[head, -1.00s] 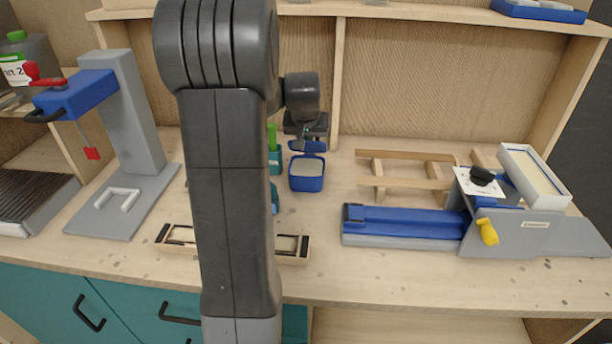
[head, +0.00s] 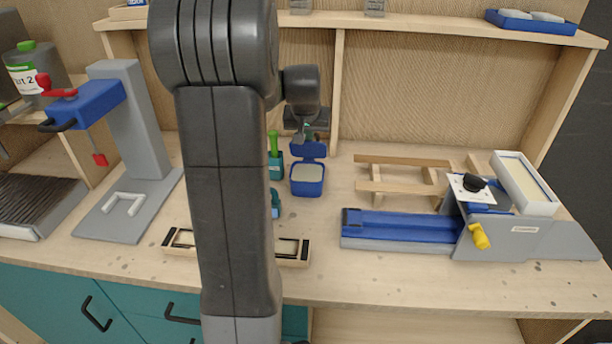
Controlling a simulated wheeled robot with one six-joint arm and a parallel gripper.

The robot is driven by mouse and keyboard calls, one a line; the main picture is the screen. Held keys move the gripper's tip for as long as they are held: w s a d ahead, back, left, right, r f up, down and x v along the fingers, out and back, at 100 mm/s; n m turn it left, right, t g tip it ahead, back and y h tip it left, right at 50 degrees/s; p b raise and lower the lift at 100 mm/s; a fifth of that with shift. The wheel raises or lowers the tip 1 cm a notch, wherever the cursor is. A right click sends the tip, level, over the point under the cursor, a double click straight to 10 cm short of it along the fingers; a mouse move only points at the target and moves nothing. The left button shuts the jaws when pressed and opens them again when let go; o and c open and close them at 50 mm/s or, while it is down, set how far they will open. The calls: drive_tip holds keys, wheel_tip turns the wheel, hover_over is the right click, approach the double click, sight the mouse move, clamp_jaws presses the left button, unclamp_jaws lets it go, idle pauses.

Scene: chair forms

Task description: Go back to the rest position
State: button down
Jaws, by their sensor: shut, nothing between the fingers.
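My arm rises across the middle of the head view and hides part of the bench behind it. My gripper (head: 308,138) is beyond the arm, above the back of the workbench (head: 400,285). It is small and partly dark in the picture; its fingers are shut with nothing held. Just below it is a blue upright piece (head: 311,150), at the back of a small blue tub (head: 308,187) with pale contents. I cannot tell whether the fingertips touch the blue piece.
A green bottle (head: 275,160) stands left of the tub. A grey stand with a blue head (head: 136,125) is at left. A wooden frame (head: 402,187) and a blue-grey machine (head: 400,229) are at right. A shelf (head: 420,24) runs above the back.

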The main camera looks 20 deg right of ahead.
sight(308, 145)
drive_tip(key=r+p, duration=0.2)
drive_tip(key=r, duration=0.1)
drive_tip(key=r+p, duration=0.1)
drive_tip(key=r, duration=0.2)
drive_tip(key=shift+w+d+p, duration=0.1)
drive_tip(key=shift+w+p, duration=0.1)
drive_tip(key=shift+p, duration=0.15)
drive_tip(key=shift+f, duration=0.25)
wheel_tip(308, 145, down, 10)
drive_tip(key=b, duration=0.7)
drive_tip(key=shift+b, duration=0.3)
drive_tip(key=shift+w+r, duration=0.1)
drive_tip(key=shift+r, duration=0.1)
